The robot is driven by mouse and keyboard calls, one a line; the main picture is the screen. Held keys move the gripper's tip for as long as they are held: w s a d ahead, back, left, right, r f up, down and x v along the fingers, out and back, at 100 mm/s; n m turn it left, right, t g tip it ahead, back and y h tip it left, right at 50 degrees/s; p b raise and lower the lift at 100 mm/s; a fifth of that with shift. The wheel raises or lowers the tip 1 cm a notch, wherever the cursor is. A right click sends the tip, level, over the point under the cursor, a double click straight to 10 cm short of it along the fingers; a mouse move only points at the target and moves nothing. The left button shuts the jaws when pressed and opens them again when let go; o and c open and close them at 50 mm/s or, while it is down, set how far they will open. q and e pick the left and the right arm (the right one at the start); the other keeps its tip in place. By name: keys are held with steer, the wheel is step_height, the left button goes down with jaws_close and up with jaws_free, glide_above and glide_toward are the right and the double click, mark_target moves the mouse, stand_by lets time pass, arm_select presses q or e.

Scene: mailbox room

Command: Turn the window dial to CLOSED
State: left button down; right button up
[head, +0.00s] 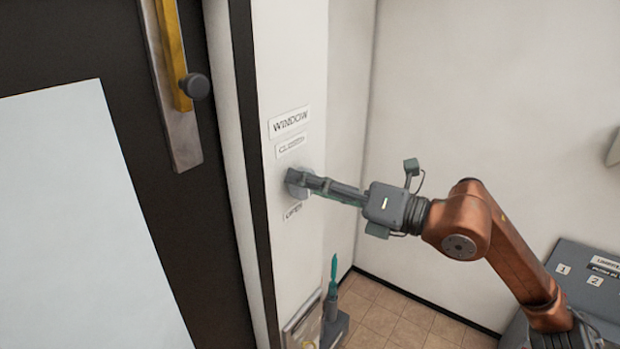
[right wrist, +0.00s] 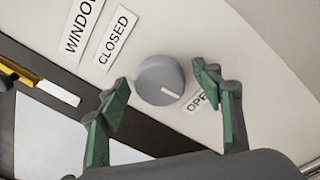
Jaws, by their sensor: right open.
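In the head view, my right gripper (head: 300,180) covers much of the dial, below the WINDOW sign (head: 289,122) and the CLOSED label (head: 290,145). My left gripper is not in view.
A dark door (head: 90,60) with a brass-and-grey handle plate (head: 172,80) and a dark knob stands at the left. A teal-handled thing (head: 334,275) stands low by the wall. A grey numbered box (head: 580,275) is at the lower right. Tiled floor shows between.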

steer(key=shift+c, duration=0.2)
steer(key=c, duration=1.1)
